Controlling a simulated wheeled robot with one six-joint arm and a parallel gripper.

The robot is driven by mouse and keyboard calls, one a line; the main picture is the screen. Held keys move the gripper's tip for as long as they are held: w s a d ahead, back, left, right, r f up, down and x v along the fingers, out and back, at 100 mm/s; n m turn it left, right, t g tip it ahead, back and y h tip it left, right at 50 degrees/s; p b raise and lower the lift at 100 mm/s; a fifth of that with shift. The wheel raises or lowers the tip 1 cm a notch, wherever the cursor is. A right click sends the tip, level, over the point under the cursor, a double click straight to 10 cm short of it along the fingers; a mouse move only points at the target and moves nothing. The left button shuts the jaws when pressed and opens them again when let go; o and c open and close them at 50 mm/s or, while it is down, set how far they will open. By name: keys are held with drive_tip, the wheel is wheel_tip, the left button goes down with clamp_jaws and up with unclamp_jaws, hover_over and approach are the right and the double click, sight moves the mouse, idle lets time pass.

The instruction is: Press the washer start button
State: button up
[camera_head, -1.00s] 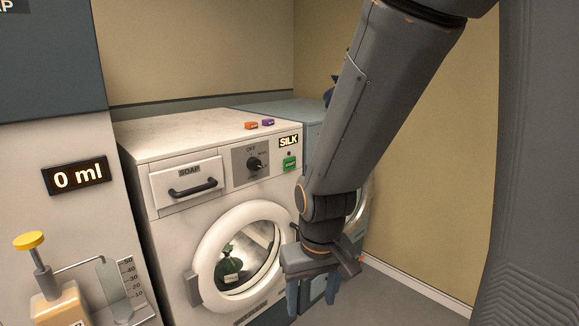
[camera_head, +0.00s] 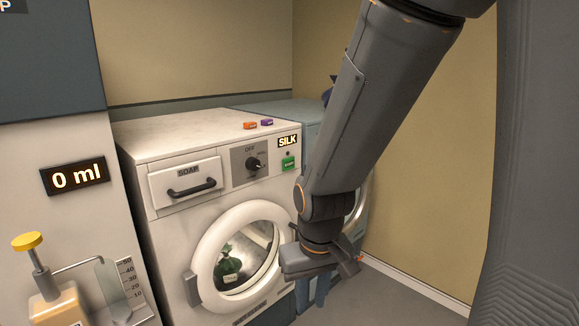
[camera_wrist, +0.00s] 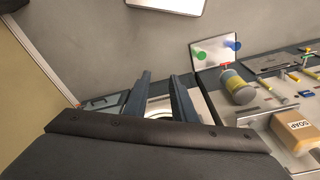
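The white washer (camera_head: 225,205) stands in the middle of the head view, its round door shut with a dark green bag (camera_head: 228,264) behind the glass. The green start button (camera_head: 288,163) is at the right of its front panel, under a display reading SILK (camera_head: 288,141). My gripper (camera_head: 313,297) points down in front of the washer, below and to the right of the button and apart from it. In the wrist view, the two fingers of my gripper (camera_wrist: 160,78) are apart with nothing between them. The button cannot be made out in the wrist view.
A dial (camera_head: 254,164) and a soap drawer (camera_head: 186,184) are left of the button. Orange (camera_head: 250,125) and purple (camera_head: 267,122) blocks lie on the washer top. A soap pump (camera_head: 50,290) stands at left under a 0 ml display (camera_head: 75,177). A second machine stands behind my arm.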

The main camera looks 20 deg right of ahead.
clamp_jaws()
idle(1.4)
